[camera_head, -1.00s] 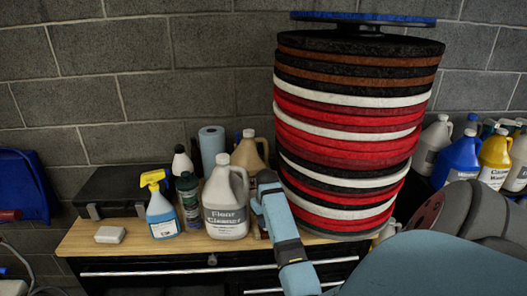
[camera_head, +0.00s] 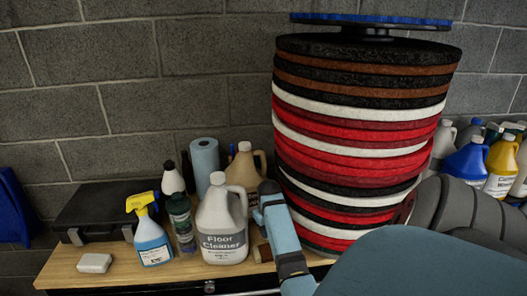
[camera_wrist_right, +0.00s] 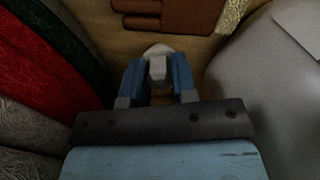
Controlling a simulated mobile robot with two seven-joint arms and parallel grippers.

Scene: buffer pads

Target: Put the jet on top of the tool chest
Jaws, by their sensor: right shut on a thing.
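The tool chest (camera_head: 140,276) has a wooden top and a dark front, and stands against the wall in the head view. My right gripper (camera_wrist_right: 156,80) has blue fingers shut on a small whitish thing, apparently the jet (camera_wrist_right: 157,66), close over the wooden surface in the right wrist view. Most of the jet is hidden between the fingers, so its full shape cannot be told. In the head view my right wrist is between the floor cleaner jug and the pad stack, and its fingertips are hidden. My left gripper is out of view.
A tall stack of round pads (camera_head: 350,140) stands close right of my right wrist; the floor cleaner jug (camera_head: 222,222) is close left. A spray bottle (camera_head: 150,235), a white block (camera_head: 95,263), a black case (camera_head: 100,210) and brown pieces (camera_wrist_right: 175,10) are also on top.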

